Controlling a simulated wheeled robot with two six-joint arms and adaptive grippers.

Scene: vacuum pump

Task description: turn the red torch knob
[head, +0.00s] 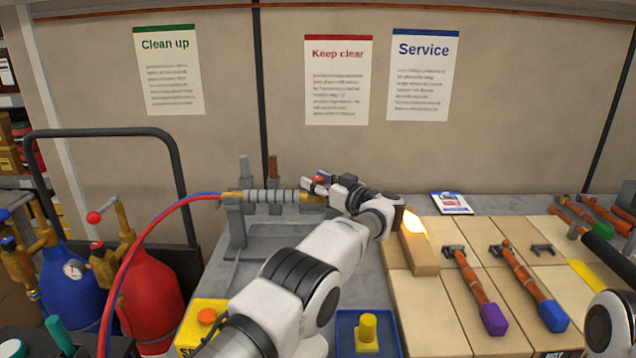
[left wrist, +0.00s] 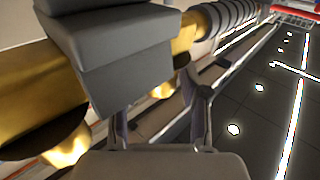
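The torch (head: 268,197) lies level on a grey stand (head: 237,228), with a grey ribbed handle and brass ends. Its red knob (head: 319,180) shows small on top of the brass part at the right end. My left gripper (head: 323,186) is at the red knob, its fingertips close around or beside it; I cannot tell whether they touch. In the left wrist view the brass torch body (left wrist: 25,75) and ribbed handle (left wrist: 230,18) pass behind dark grey gripper parts; the red knob is hidden. My right gripper is out of view.
Red and blue hoses (head: 150,235) run from the torch to a red cylinder (head: 150,295) beside a blue cylinder (head: 72,285). Tools lie on the wooden board (head: 440,315). A yellow part sits in a blue tray (head: 343,318).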

